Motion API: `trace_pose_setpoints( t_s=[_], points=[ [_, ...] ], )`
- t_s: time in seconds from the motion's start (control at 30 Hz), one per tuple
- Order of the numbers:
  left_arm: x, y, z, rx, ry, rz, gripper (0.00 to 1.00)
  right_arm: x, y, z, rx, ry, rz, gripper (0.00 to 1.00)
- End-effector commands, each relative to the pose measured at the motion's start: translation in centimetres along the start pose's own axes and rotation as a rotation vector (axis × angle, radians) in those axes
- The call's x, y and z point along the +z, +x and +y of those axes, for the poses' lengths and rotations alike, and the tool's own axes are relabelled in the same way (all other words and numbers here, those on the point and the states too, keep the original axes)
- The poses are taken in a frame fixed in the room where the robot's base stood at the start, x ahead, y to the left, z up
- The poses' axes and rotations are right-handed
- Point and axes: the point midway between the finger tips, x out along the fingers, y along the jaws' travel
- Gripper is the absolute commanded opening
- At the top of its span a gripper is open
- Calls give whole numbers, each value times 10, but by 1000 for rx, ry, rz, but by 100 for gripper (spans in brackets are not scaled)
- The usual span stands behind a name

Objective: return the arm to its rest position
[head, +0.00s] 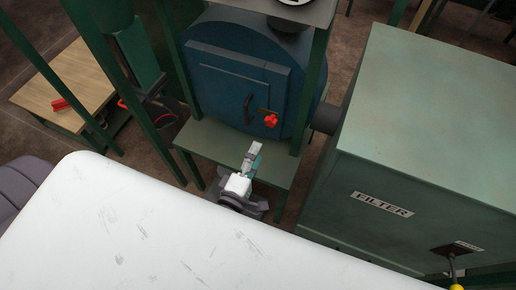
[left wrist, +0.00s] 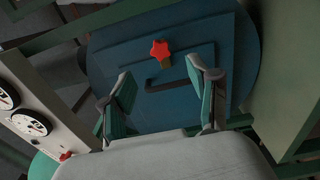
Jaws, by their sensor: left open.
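My left gripper (head: 253,158) is in front of the blue round door, low and near the green stand. Its grey and teal fingers also show in the left wrist view (left wrist: 160,72), spread apart with nothing between them. The blue door (head: 222,85) has a dark handle (head: 248,108) and a red star knob (head: 270,120). In the left wrist view the knob (left wrist: 160,49) appears beyond and between the fingertips, apart from them. Most of my left arm is hidden. My right gripper is not in view.
A green filter box (head: 440,130) stands to the right, joined to the blue vessel by a dark pipe (head: 326,118). Green posts (head: 107,75) and a wooden table (head: 62,80) are at left. In the left wrist view, a panel with gauges (left wrist: 30,123) is at left.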

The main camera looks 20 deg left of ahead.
Motion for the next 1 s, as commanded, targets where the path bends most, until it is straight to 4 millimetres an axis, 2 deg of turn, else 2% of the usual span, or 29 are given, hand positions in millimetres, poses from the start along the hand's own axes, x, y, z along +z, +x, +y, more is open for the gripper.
trace_pose_setpoints(
  t_s=[0.43,0.57,0.67,0.77,0.8,0.87,0.9,0.97,1.0],
  points=[
    [0,0,0,-1,1,0,61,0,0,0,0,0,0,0],
    [2,0,-20,-43,76,-25,61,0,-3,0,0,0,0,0],
    [5,-6,-66,-140,245,-90,61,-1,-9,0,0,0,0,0],
    [5,-24,-133,-285,483,-201,61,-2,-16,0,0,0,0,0],
    [3,-36,-162,-350,582,-256,61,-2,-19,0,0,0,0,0],
    [-2,-57,-202,-444,719,-344,61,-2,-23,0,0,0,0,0],
    [-7,-73,-228,-507,805,-407,61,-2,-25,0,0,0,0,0],
    [-15,-101,-264,-600,923,-507,61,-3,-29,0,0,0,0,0],
    [-21,-122,-286,-662,997,-580,61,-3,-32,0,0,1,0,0]
  ],
)
